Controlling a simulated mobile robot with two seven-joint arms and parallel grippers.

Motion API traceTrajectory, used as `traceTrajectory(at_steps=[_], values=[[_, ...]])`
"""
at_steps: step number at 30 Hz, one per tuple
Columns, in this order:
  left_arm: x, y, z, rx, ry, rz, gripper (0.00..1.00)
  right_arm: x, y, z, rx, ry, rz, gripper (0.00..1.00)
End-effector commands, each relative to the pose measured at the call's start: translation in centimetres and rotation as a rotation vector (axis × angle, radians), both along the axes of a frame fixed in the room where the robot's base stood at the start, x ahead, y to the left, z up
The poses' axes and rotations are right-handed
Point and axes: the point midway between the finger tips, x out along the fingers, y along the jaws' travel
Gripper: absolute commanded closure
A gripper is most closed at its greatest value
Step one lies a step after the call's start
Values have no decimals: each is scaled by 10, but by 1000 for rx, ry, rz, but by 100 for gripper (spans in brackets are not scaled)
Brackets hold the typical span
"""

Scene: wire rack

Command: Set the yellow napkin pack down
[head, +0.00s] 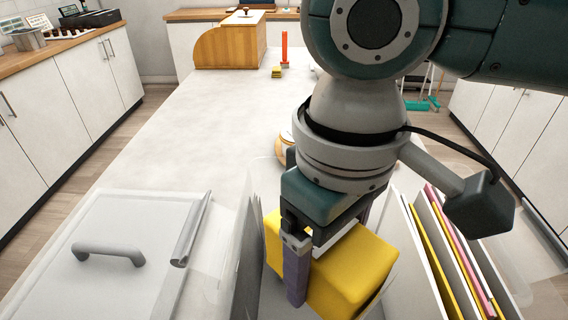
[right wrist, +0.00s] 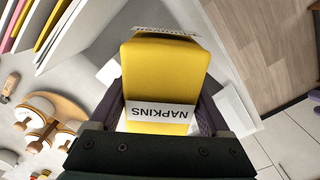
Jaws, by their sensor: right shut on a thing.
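The yellow napkin pack (head: 350,268) is a yellow block held in my right gripper (head: 325,250). In the right wrist view the pack (right wrist: 165,75) carries a white label reading NAPKINS and sits between the two fingers of my right gripper (right wrist: 162,110). I cannot tell whether the pack's underside touches anything. My left gripper is not in view.
Upright folders (head: 450,250) in yellow, pink and white stand right of the pack. A grey lidded box with a handle (head: 108,252) is at the near left. A wooden board with round white-topped items (right wrist: 45,125) lies nearby. The counter's middle (head: 200,140) is clear.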

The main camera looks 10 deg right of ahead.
Motion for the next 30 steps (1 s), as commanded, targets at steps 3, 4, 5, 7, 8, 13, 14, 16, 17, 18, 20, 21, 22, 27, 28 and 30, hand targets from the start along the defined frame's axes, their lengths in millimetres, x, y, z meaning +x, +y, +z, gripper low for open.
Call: traceTrajectory(at_steps=[3, 4, 5, 7, 8, 13, 14, 16, 17, 18, 20, 21, 22, 27, 28, 30], values=[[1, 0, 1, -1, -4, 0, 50, -1, 0, -9, -1, 2, -2, 77], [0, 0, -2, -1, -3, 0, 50, -1, 0, -14, 0, 2, -2, 77], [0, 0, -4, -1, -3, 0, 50, -1, 0, -18, 0, 2, -2, 77], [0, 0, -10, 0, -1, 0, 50, -1, 0, -28, 0, 2, -2, 77], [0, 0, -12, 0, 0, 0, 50, -1, 0, -32, 0, 2, -1, 77], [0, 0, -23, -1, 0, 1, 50, -1, 0, -54, 0, 2, -3, 77], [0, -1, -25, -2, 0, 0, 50, -1, 0, -58, 0, 1, -2, 77], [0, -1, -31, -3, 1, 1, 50, -1, 0, -68, -1, 2, -2, 77], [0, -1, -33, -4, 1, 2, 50, -1, 0, -72, -1, 2, -2, 77], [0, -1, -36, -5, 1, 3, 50, -1, 0, -77, 0, 2, -1, 77], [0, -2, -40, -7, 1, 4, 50, -1, 0, -85, 0, 1, -2, 77], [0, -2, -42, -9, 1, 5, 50, -1, 0, -90, 0, 1, -3, 77], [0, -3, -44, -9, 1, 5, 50, -1, 0, -94, 0, 1, -2, 77], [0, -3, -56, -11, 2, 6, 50, -1, 0, -116, 0, 1, -2, 77], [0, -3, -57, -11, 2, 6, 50, -1, 0, -120, 0, 1, -2, 77], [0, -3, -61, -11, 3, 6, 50, -1, 0, -127, 0, 2, -2, 77]])
